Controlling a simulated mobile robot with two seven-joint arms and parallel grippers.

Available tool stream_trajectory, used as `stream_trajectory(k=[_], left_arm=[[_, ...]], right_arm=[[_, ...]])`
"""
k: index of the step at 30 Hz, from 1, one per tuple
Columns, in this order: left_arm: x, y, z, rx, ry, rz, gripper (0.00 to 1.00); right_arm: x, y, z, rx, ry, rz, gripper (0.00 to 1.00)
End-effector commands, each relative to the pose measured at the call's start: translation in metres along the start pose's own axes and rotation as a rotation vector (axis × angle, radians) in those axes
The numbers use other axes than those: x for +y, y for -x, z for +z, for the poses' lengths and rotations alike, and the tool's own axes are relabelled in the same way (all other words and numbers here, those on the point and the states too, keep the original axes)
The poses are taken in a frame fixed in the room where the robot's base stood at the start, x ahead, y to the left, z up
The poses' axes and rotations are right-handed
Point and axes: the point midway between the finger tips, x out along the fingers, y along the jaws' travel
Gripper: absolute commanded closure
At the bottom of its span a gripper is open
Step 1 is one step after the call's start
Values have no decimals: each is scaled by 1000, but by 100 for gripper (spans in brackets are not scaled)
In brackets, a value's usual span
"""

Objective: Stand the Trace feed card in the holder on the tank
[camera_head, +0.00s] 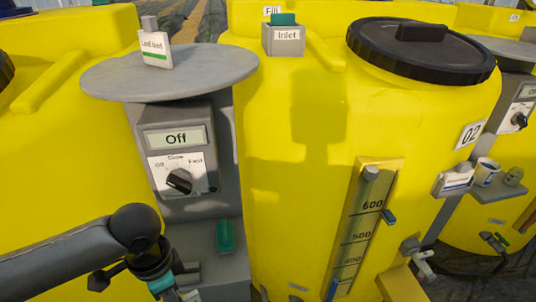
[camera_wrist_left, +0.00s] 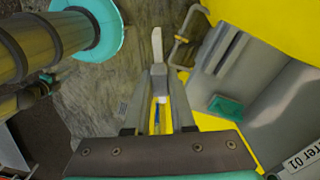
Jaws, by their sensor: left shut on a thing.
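My left gripper (camera_wrist_left: 158,72) is shut on a thin pale thing (camera_wrist_left: 157,44), seen nearly edge-on in the left wrist view. No writing on it shows, so I cannot tell whether it is the Trace feed card. In the head view my left arm comes in at the lower left, its hand cut off by the bottom edge. A small white card (camera_head: 155,48) with a green stripe, seeming to read "Last feed", stands on the round grey top. A grey block labelled Inlet (camera_head: 284,40) sits on the yellow tank (camera_head: 290,120); I cannot tell which part is the holder. My right gripper is out of view.
A grey control box (camera_head: 180,125) with an "Off" display and a knob stands below the round grey top (camera_head: 110,80). The tank has a black lid (camera_head: 420,52) and a level gauge (camera_head: 365,225). A mug (camera_head: 486,172) stands on a side shelf at right.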

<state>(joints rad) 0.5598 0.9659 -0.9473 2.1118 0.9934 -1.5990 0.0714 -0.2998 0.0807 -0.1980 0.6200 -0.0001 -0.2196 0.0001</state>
Motion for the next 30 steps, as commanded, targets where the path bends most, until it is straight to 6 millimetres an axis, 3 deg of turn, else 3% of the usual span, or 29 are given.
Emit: stream_trajectory(k=[9,18,24,30], left_arm=[[1,66,-35,6,410,-3,100],[6,124,-51,4,747,-2,100],[8,143,-53,1,865,0,100],[8,147,-53,-1,891,-1,100]], right_arm=[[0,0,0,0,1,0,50],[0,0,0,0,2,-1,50],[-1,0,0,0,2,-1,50],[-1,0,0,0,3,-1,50]])
